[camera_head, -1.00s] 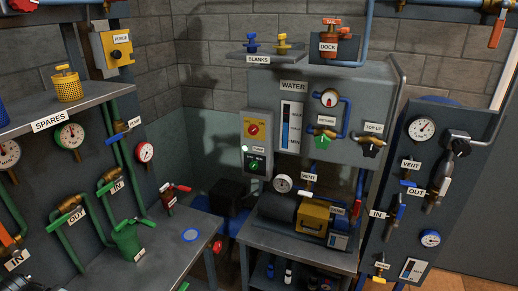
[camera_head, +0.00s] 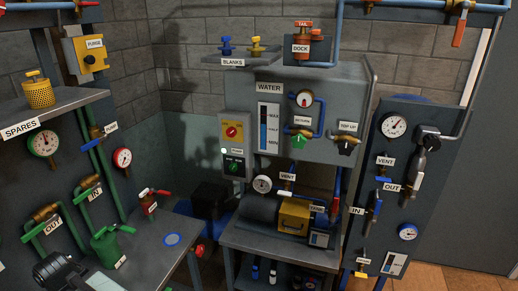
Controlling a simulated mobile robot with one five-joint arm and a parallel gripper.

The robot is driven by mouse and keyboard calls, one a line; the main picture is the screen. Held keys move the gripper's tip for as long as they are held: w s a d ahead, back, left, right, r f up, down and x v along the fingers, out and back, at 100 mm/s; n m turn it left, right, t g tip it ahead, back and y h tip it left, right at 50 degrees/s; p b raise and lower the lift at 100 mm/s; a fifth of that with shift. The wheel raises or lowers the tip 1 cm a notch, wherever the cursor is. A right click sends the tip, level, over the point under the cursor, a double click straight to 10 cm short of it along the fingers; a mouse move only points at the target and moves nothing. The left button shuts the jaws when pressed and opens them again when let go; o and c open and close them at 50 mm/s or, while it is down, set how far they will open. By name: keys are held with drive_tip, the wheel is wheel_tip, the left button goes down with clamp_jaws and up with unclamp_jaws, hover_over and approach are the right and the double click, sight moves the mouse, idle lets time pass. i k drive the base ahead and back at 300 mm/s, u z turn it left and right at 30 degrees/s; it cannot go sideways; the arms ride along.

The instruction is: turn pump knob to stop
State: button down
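The pump control box (camera_head: 236,123) hangs on the wall left of the WATER panel. Its upper part is a yellow plate with a red knob (camera_head: 231,131). Below it is a small label that seems to read PUMP. Under that is a dark plate with a black-and-green knob (camera_head: 233,167) and small lettering I cannot read. A small pale lamp (camera_head: 223,150) shows at the box's left edge. A dark grey part of my arm, apparently my gripper (camera_head: 57,268), shows at the lower left, far from the box. Its fingers cannot be made out, and nothing touches the knobs.
The WATER panel (camera_head: 335,128) stands right of the box, with blanks on a shelf (camera_head: 240,63) above. A bench (camera_head: 270,243) with a yellow-fronted machine (camera_head: 293,215) stands below. The left bench (camera_head: 160,250) holds a green can (camera_head: 106,248). A gauge panel (camera_head: 405,150) stands at right.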

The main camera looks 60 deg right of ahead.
sight(234, 167)
drive_tip(key=z, duration=3.1)
drive_tip(key=k, duration=1)
drive_tip(key=u, duration=0.95)
drive_tip(key=i, duration=1)
drive_tip(key=u, duration=0.05)
drive_tip(key=k, duration=0.45)
drive_tip(key=z, duration=0.05)
